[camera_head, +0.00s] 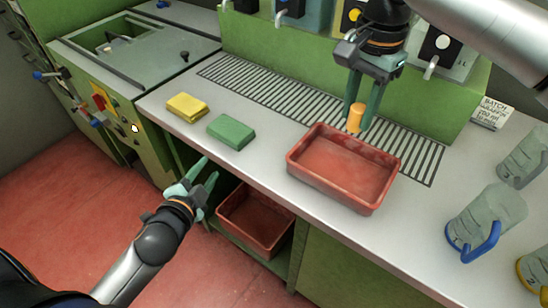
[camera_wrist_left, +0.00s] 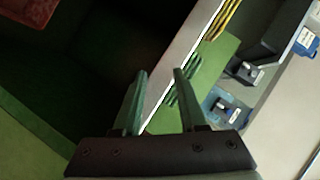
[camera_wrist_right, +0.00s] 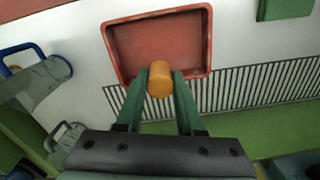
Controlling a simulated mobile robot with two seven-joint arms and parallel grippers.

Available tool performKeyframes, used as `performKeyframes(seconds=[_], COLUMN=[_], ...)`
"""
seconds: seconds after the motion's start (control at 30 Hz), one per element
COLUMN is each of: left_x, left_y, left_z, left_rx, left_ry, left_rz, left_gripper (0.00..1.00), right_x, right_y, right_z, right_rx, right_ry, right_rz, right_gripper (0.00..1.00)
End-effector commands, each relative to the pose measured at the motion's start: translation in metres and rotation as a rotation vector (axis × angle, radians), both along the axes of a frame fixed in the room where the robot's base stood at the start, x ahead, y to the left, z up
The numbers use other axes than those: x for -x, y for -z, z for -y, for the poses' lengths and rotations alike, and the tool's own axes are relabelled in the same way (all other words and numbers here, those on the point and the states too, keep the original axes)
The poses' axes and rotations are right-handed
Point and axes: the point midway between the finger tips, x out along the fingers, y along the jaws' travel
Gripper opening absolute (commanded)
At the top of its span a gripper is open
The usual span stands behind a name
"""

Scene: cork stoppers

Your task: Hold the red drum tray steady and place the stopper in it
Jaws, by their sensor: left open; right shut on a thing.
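The red drum tray (camera_head: 372,207) is a shallow, empty red tray on the light counter. My right gripper (camera_head: 357,112) is shut on an orange-brown cork stopper (camera_head: 355,118) and holds it above the tray's back edge. In the right wrist view the stopper (camera_wrist_right: 160,79) sits between the fingertips, overlapping the near rim of the tray (camera_wrist_right: 200,40). My left gripper (camera_head: 205,180) is open and empty, in front of the counter's front edge and well left of the tray. In the left wrist view its fingers (camera_wrist_left: 160,88) are apart with nothing between them.
A yellow sponge (camera_head: 187,107) and a green sponge (camera_head: 231,131) lie left of the tray. Another red tray (camera_head: 256,245) is on a shelf below the counter. Clear jugs (camera_head: 487,215) stand at the right. A slotted grate (camera_head: 265,90) runs along the back.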

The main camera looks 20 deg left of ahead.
Motion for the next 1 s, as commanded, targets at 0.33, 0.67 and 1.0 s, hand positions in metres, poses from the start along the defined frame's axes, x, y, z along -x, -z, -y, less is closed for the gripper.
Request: performKeyframes(seconds=[0.33, 0.67, 1.0], left_x=[-0.025, -0.034, -0.016], left_y=[-0.132, -0.146, -0.101], left_z=[-0.024, 0.032, 0.139], left_rx=[0.166, 0.546, 0.893], left_ry=[-0.109, -0.047, 0.065], left_rz=[0.339, 0.308, -0.037], left_gripper=[0.41, 0.41, 0.41], right_x=[0.000, 0.000, 0.000], right_y=[0.000, 0.000, 0.000], right_z=[0.000, 0.000, 0.000], right_rx=[0.000, 0.000, 0.000], right_ry=[0.000, 0.000, 0.000], right_rz=[0.000, 0.000, 0.000], right_gripper=[0.00, 0.00, 0.00])
